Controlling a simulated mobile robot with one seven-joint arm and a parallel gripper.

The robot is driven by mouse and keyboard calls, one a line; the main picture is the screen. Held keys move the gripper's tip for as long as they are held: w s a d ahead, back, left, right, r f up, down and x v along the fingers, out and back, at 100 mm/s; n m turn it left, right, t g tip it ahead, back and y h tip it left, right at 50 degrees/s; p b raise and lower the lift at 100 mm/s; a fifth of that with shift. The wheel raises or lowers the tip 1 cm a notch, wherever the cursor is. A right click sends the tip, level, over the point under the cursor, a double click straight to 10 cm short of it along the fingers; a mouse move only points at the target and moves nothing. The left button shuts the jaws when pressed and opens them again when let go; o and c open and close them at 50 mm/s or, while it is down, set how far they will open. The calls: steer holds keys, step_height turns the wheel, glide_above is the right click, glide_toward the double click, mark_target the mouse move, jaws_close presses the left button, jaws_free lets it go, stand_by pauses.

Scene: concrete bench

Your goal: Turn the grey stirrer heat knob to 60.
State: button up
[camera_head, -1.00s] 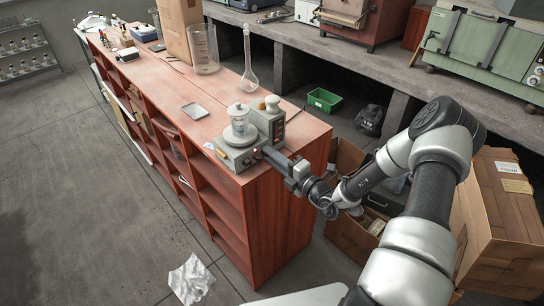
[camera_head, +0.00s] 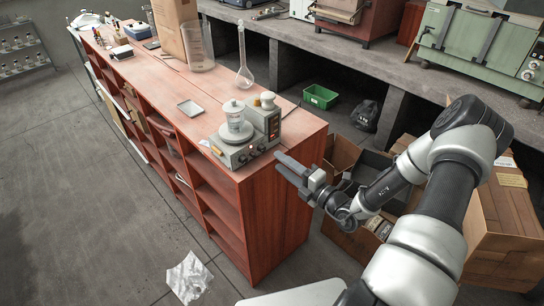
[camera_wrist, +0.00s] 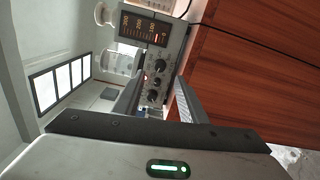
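The grey stirrer (camera_head: 240,152) stands at the near end of the red-brown bench, with a glass vessel (camera_head: 234,118) on its round plate. In the wrist view its front panel (camera_wrist: 158,82) shows dark round knobs, an upper one (camera_wrist: 160,65) and a lower one (camera_wrist: 153,97), with a small lit spot near them. I cannot read which is heat or its setting. My gripper (camera_head: 283,163) is off the bench's end, clear of the stirrer. In the wrist view my gripper (camera_wrist: 158,90) is open and empty, its fingers either side of the panel's line of sight.
A scale display (camera_wrist: 148,28) marked 300 to 0 sits above the panel. A flask (camera_head: 244,75), a beaker (camera_head: 199,50) and a small tray (camera_head: 190,108) stand farther along the bench. Cardboard boxes (camera_head: 490,225) lie on the floor to the right.

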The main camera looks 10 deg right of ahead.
steer(key=v, duration=1)
steer(key=shift+s, duration=0.2)
steer(key=shift+d, duration=0.1)
